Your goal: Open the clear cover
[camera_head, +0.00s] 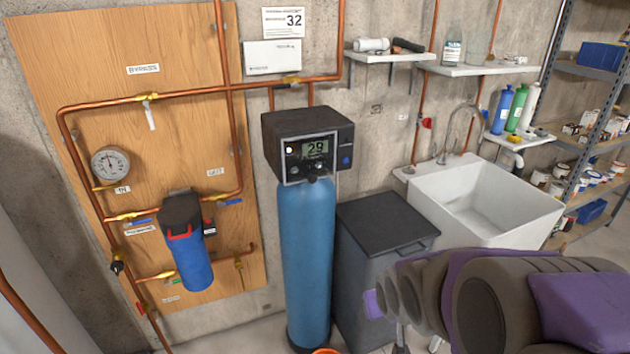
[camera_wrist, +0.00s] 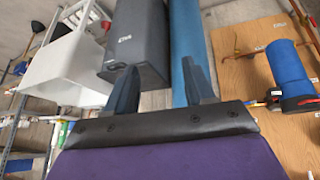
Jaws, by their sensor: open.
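The control head (camera_head: 308,143), a dark box with a display reading 29, sits on top of a tall blue tank (camera_head: 306,255) in the head view. Its front face has a lit display, small knobs and a blue mark at the right. A clear cover cannot be told apart from this front. In the wrist view, which looks upside down, my gripper (camera_wrist: 160,88) is open, its two fingers apart with nothing between them. The blue tank (camera_wrist: 188,35) shows behind the fingers, and the control head is not visible there. My arm fills the lower right of the head view.
A dark lidded bin (camera_head: 380,260) stands right of the tank, beside a white sink (camera_head: 490,215). A wooden panel (camera_head: 180,70) with copper pipes, a gauge (camera_head: 110,164) and a blue filter housing (camera_head: 190,255) is at the left. Shelving (camera_head: 590,70) stands far right.

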